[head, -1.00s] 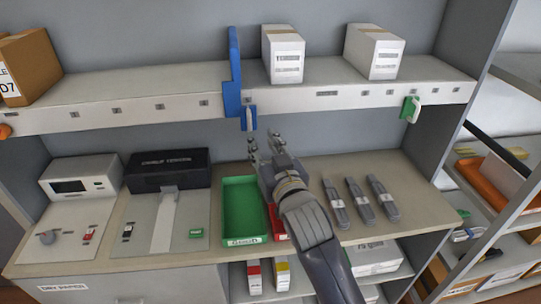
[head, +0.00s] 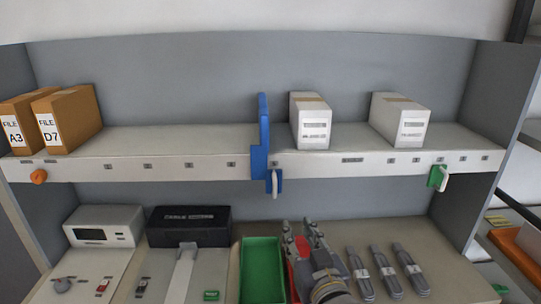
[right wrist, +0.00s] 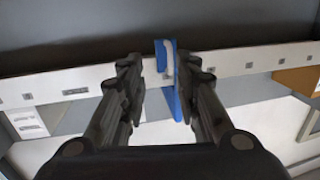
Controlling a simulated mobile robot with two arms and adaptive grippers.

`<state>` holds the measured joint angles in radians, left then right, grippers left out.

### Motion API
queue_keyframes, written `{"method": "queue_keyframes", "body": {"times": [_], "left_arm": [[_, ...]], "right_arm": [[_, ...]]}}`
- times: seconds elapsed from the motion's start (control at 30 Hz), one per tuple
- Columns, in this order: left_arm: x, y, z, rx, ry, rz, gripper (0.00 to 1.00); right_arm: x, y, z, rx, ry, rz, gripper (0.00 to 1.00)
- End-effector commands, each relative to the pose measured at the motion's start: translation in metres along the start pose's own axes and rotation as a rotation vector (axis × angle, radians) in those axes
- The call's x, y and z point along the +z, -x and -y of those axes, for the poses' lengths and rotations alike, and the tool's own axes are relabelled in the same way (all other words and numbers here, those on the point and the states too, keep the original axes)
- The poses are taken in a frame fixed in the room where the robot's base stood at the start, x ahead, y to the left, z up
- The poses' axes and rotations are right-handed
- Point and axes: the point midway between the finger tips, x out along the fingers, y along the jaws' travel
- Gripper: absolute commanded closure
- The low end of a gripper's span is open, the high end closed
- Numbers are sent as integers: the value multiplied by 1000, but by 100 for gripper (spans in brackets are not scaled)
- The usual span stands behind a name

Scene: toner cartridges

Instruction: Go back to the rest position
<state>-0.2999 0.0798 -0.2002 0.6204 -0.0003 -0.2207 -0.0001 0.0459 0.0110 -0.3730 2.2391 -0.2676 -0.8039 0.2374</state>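My right gripper (head: 306,238) is low in the head view, above the lower counter, between the green tray (head: 262,268) and the grey toner cartridges (head: 386,270). In the right wrist view its two fingers (right wrist: 157,85) stand apart with nothing held between them. The blue divider (right wrist: 171,70) on the shelf edge shows behind the fingers there, and it also stands upright in the head view (head: 263,140). Several grey cartridges lie side by side right of my gripper. Part of a red tray (head: 293,270) shows beside the gripper. My left gripper is not in view.
The upper shelf (head: 200,165) holds brown file boxes (head: 70,118) at left and two white boxes (head: 312,120) at right. A green clip (head: 438,178) hangs on its edge. A black box (head: 188,228) and a white device (head: 104,226) stand on the counter at left.

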Motion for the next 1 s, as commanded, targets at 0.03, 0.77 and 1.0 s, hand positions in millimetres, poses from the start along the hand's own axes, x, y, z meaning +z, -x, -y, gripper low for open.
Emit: {"method": "queue_keyframes", "body": {"times": [0.03, 0.77, 1.0], "left_arm": [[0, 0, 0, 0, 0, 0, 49], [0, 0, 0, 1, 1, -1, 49], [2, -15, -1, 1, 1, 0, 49]], "right_arm": [[24, 8, -7, 13, -2, 67, 70], [293, 294, -70, 35, 29, 1215, 70], [376, 267, -70, 31, 27, 1226, 70]]}}
